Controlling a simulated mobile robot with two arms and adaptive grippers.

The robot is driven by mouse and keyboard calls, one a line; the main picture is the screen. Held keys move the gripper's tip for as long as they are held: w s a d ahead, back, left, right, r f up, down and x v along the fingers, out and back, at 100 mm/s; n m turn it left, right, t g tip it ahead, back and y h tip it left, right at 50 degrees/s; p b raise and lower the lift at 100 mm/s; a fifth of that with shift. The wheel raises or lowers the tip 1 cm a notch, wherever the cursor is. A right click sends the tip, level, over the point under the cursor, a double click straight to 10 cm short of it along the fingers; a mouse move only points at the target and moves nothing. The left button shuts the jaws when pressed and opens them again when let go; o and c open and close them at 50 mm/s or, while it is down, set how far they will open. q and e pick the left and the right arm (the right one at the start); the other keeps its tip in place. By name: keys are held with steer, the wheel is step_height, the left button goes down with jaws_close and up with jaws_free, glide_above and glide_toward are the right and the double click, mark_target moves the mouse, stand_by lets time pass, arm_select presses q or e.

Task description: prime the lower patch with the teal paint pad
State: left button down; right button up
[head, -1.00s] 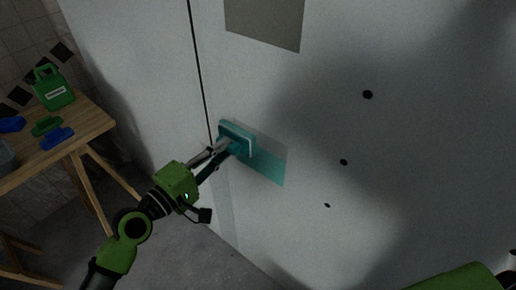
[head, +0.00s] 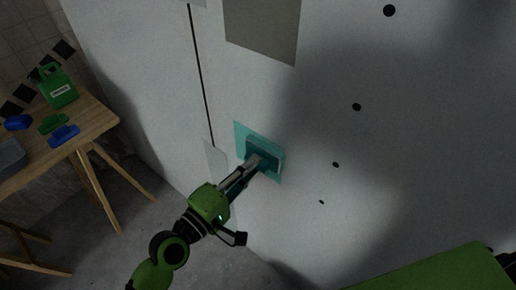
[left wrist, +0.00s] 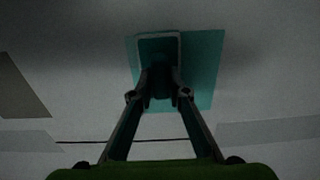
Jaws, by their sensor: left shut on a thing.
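The teal paint pad (head: 272,146) is in my left gripper (head: 255,165), which is shut on its handle. The pad lies against the white wall panel, over the lower patch (head: 243,134). All of that patch that shows around the pad is teal; the part under the pad is hidden. In the left wrist view the pad (left wrist: 158,47) sits over the left part of the teal patch (left wrist: 206,65). The upper patch (head: 262,28) is plain grey-brown. My right gripper is not in view.
A wooden table (head: 100,126) at the left holds a green jug (head: 58,86), blue and green pads (head: 64,136) and a tray (head: 10,156). The panel (head: 400,150) has several dark dots and a dark vertical seam (head: 200,75). A pale strip (head: 214,160) lies beside the lower patch.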

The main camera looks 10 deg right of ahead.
arm_select(q)
steer(key=s+d+p, duration=0.1)
steer(key=s, duration=0.1)
steer(key=s+d+p, duration=0.1)
steer(key=d, duration=0.1)
steer(key=shift+s+r, duration=0.1)
steer(key=shift+s, duration=0.3)
steer(key=shift+s+d, duration=0.25)
steer(key=shift+s, duration=0.05)
steer(key=v, duration=0.7)
stand_by(0.5)
